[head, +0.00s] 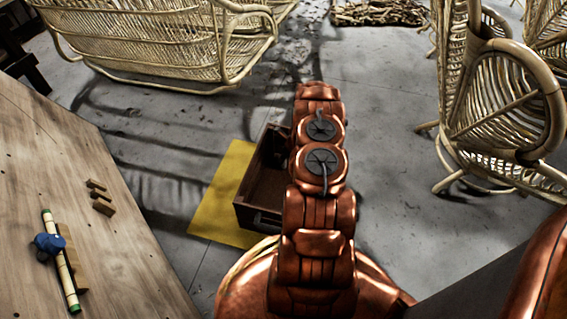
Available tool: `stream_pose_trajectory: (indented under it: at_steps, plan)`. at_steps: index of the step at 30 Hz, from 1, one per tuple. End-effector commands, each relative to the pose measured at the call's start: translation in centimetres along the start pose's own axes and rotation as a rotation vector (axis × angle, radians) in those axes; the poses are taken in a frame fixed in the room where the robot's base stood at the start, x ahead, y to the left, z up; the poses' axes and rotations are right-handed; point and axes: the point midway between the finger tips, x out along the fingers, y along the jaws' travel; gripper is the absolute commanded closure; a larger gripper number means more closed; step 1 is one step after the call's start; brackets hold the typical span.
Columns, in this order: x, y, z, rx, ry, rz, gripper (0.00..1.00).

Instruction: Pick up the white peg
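I cannot make out anything that is clearly a white peg. On the wooden table at the left lies a pale cream stick (62,262) with green ends. A blue object (49,245) sits on or against the stick near its upper half. My copper-coloured arm stands in the middle of the head view, but my gripper does not show.
Small wooden blocks (103,206) lie on the wooden table (130,262), with another piece beside the stick. An open dark wooden box (243,214) stands on a yellow mat (214,216) on the floor, partly behind my arm. Rattan furniture (160,45) stands beyond, and more (500,125) at right.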

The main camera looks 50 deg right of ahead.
Motion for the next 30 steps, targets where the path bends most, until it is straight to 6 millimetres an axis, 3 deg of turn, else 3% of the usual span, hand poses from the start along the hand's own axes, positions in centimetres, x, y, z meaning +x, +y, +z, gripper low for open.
stream_pose_trajectory:
  at_steps: [7, 16, 30]
  plan:
    - [0.0, 0.0, 0.0, 0.000, 0.000, 0.000, 0.96]
    - [-0.5, 0.0, 0.2, -0.001, 0.000, 0.000, 0.96]
    - [-7.8, -0.1, 3.3, 0.000, -0.002, -0.001, 0.96]
